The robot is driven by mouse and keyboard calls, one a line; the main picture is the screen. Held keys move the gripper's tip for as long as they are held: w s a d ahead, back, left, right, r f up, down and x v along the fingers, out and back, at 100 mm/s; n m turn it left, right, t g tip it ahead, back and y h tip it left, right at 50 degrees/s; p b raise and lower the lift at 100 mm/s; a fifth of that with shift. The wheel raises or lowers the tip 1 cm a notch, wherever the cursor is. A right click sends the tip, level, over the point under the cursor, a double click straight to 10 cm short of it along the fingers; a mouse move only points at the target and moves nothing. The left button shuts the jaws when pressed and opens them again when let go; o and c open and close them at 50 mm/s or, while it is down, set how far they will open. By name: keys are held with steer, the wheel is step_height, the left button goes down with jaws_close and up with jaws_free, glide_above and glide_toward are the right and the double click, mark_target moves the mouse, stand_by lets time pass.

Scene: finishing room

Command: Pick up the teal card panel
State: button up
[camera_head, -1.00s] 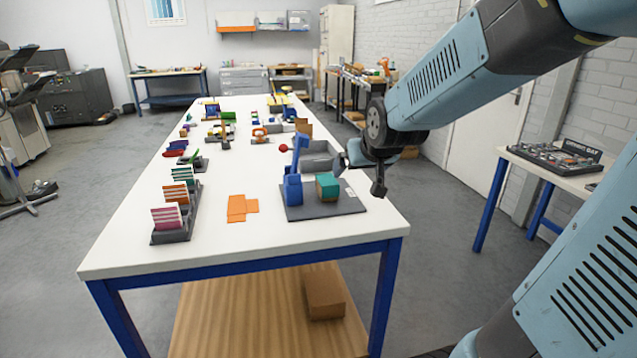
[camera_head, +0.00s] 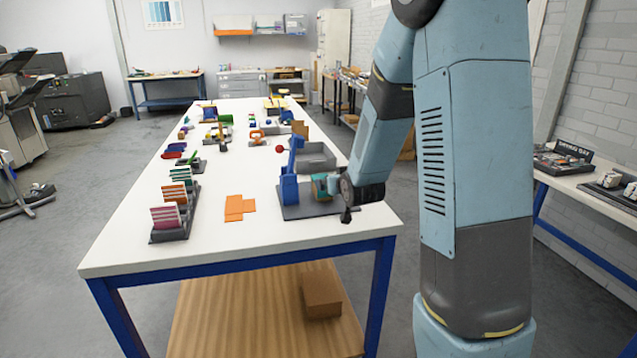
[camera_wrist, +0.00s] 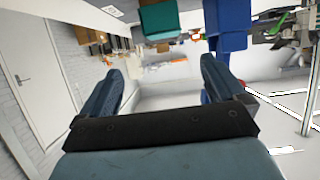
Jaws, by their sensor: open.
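A small block with a teal face (camera_head: 318,186) stands on a dark grey base plate (camera_head: 297,212) at the table's near right. It is the only clearly teal piece I see there; I cannot tell whether it is a separate card panel. My gripper (camera_head: 334,184) is in front of its right side and hides part of it. In the wrist view the teal face (camera_wrist: 158,18) is at the top, beyond the open fingers of my gripper (camera_wrist: 165,78). Nothing is between the fingers. I cannot tell whether they touch anything.
A blue upright press (camera_head: 289,186) stands just left of the teal block, also in the wrist view (camera_wrist: 229,28). A grey tray (camera_head: 316,157) is behind. A flat orange piece (camera_head: 238,207) lies to the left, and a rack with striped cards (camera_head: 172,222) beyond it. White table is clear between them.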

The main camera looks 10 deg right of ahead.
steer(key=x, duration=0.8)
steer(key=shift+a+f, duration=0.1)
steer(key=shift+a+x, duration=0.2)
steer(key=shift+x, duration=2.5)
steer(key=shift+f, duration=0.1)
steer(key=c, duration=1)
